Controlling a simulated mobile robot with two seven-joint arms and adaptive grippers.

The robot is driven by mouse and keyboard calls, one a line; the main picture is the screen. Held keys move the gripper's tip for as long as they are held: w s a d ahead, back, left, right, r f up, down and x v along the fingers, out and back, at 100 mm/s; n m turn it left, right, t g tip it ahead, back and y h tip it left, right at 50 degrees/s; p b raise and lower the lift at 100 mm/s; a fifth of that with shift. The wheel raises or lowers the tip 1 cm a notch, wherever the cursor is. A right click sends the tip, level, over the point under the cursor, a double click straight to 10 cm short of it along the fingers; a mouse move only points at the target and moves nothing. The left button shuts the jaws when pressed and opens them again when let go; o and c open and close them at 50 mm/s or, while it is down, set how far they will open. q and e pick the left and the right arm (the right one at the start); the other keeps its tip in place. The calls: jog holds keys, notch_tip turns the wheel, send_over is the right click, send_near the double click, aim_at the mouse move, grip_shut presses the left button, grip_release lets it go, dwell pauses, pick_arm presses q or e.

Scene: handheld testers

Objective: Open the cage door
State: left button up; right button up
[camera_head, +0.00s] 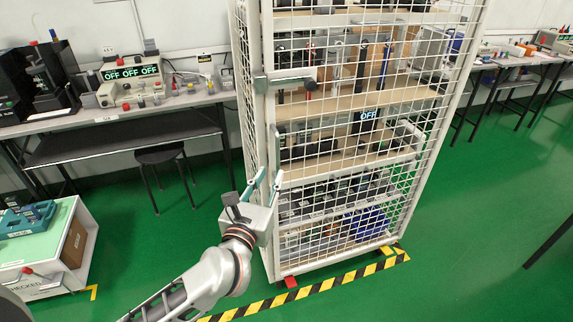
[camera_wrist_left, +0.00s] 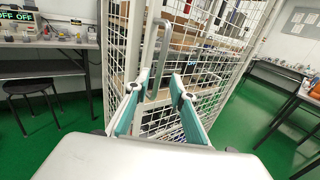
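The cage (camera_head: 240,120) is a tall white mesh locker with shelves, and its mesh door (camera_head: 345,190) looks shut. My left gripper (camera_head: 266,180) is open and empty in front of the door's lower left edge. In the left wrist view its teal fingers (camera_wrist_left: 169,82) are spread, with the handle bar ahead of them. I cannot tell whether they touch it. My right gripper is not in view.
A bench (camera_head: 120,122) with testers stands at left, with a black stool (camera_head: 160,155) by it. A pale cart (camera_head: 50,250) stands at lower left. Yellow-black tape (camera_head: 330,288) marks the floor before the cage.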

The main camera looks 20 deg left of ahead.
aim_at(277, 162)
pick_arm(q)
jog(key=shift+w, duration=3.9)
grip_shut()
